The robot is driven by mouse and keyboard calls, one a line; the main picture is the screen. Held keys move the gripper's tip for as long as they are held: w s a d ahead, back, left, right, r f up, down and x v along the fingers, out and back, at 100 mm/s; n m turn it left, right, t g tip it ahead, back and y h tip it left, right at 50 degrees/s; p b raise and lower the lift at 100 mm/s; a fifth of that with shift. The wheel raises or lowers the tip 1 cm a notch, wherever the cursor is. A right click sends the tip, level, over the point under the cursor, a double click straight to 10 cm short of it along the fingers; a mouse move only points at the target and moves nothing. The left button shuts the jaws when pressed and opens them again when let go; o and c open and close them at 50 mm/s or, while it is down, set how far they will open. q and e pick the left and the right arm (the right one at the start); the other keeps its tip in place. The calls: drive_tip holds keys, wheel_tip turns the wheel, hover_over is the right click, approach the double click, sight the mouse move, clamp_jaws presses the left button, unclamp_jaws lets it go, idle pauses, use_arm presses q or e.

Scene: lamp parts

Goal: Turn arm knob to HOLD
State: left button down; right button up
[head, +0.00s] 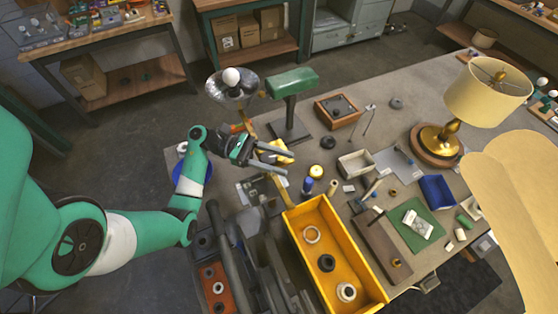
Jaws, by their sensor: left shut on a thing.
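A task lamp with a silver reflector (220,88) and a white bulb (231,77) stands at the table's left side. Its yellow-brass arm (248,126) runs down behind my left gripper, and a similar yellow length (281,187) shows below. My left gripper (289,163) reaches in from the left across this arm. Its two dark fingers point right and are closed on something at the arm. The arm knob and its HOLD mark cannot be made out, as the gripper covers that area. My right gripper is out of view.
A yellow bin (287,228) with rings stands in front of the gripper. A green-topped stand (292,82) rises close behind it. A brass lamp with a cream shade (487,95) stands at the right. Small parts and trays crowd the table; its back middle is clearer.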

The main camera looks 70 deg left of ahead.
sight(261, 156)
use_arm(q)
drive_tip(key=shift+c, duration=1.3)
unclamp_jaws()
drive_tip(key=b+v, duration=0.2)
drive_tip(key=v, duration=0.5)
drive_tip(key=shift+s+a+f, duration=0.15)
drive_tip(key=shift+s+a, duration=0.05)
drive_tip(key=shift+a, duration=0.1)
drive_tip(key=b+v, duration=0.2)
drive_tip(key=b, duration=0.1)
drive_tip(key=b+v, duration=0.2)
drive_tip(key=b, duration=0.1)
drive_tip(key=shift+d+r, duration=0.15)
drive_tip(key=shift+r, duration=0.05)
